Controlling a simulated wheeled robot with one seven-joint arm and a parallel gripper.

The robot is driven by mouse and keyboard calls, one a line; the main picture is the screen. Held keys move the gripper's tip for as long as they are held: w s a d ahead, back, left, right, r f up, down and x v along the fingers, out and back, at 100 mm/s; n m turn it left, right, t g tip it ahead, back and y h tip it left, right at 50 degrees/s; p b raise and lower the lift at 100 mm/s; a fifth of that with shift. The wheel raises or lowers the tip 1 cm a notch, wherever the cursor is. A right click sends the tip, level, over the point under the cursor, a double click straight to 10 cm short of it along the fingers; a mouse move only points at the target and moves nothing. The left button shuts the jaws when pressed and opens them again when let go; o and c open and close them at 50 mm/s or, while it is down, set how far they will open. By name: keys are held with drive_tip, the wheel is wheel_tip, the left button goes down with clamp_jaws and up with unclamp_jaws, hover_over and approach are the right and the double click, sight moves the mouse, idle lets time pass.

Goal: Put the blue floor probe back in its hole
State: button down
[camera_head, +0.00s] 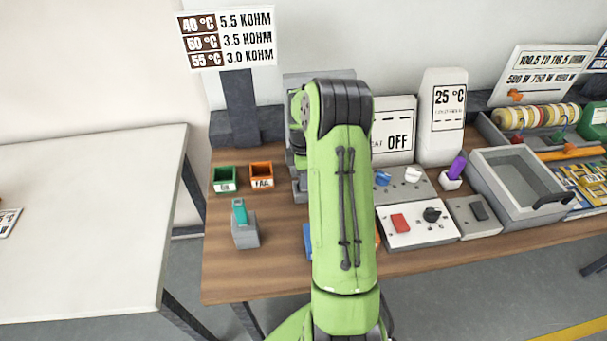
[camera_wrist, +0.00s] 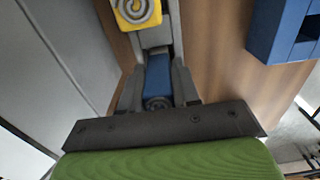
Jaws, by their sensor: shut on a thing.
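My gripper (camera_wrist: 157,88) shows in the wrist view, its two dark fingers closed on the sides of a blue piece (camera_wrist: 158,75), which I take to be the blue floor probe. The blue piece lies between the fingers, with a round dark end facing the camera. A light grey part (camera_wrist: 155,38) adjoins its far end; I cannot tell whether the piece is seated in it or apart. No hole is clearly visible. In the head view my green arm hides the gripper and what it holds.
In the wrist view, a yellow block with a grey coil (camera_wrist: 137,12) is close ahead, and a blue bin-like block (camera_wrist: 283,30) is at right. The head view shows a wooden bench (camera_head: 275,265), a green bin (camera_head: 225,180), an orange bin (camera_head: 262,176) and a grey basin (camera_head: 515,180).

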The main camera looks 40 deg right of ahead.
drive_tip(key=c, duration=0.7)
unclamp_jaws()
drive_tip(key=shift+c, duration=0.2)
wheel_tip(320, 180, up, 16)
drive_tip(key=p, duration=0.2)
drive_tip(key=shift+p, duration=0.4)
